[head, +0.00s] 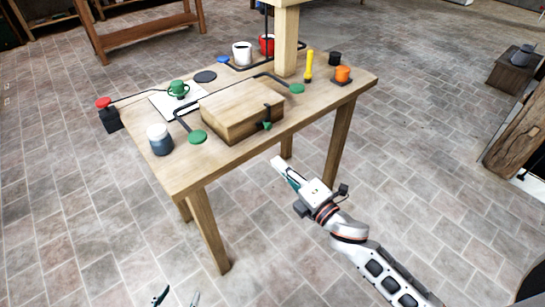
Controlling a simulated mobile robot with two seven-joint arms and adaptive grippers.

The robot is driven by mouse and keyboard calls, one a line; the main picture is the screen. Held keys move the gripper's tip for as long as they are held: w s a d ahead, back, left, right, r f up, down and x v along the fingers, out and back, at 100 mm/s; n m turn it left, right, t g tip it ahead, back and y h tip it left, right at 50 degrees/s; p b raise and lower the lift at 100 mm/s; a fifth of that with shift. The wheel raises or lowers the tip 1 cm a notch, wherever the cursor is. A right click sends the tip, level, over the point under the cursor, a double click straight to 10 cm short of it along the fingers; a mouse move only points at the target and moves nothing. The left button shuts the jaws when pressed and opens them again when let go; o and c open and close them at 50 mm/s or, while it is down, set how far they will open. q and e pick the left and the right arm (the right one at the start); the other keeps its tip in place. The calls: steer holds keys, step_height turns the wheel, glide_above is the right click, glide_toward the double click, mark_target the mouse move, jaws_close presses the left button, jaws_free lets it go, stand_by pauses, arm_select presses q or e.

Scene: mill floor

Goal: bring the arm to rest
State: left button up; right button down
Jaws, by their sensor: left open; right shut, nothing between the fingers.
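My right arm comes in from the lower right, and its gripper (285,172) is in front of the wooden table (325,92), by the front edge. Its fingers look shut with nothing held, and it seems apart from the table. My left gripper (176,297) shows only as fingertips at the bottom edge, left of the middle. The tips stand apart with nothing between them. The rest of my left arm is out of view.
On the table are a wooden box (235,113), a jar (160,139), a green cup (178,90), a white mug (242,53), a yellow-handled tool (309,66) and an orange item (342,75). A red-topped black box (108,114) is at its left edge. Open tiled floor surrounds the table.

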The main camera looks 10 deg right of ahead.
steer(key=shift+s, duration=0.15)
stand_by(0.4)
steer(key=s+d+f+m+g+h, duration=0.2)
steer(key=s+d+f+m+g, duration=0.1)
steer(key=s+f+m, duration=0.7)
steer(key=s+d+f+m+g+h, duration=0.3)
steer(key=s+d+f+m, duration=0.2)
steer(key=s+f+m, duration=0.5)
steer(key=s+f, duration=0.2)
steer(key=shift+s+d+m, duration=0.2)
steer(key=shift+s+m, duration=0.1)
steer(key=shift+s, duration=0.1)
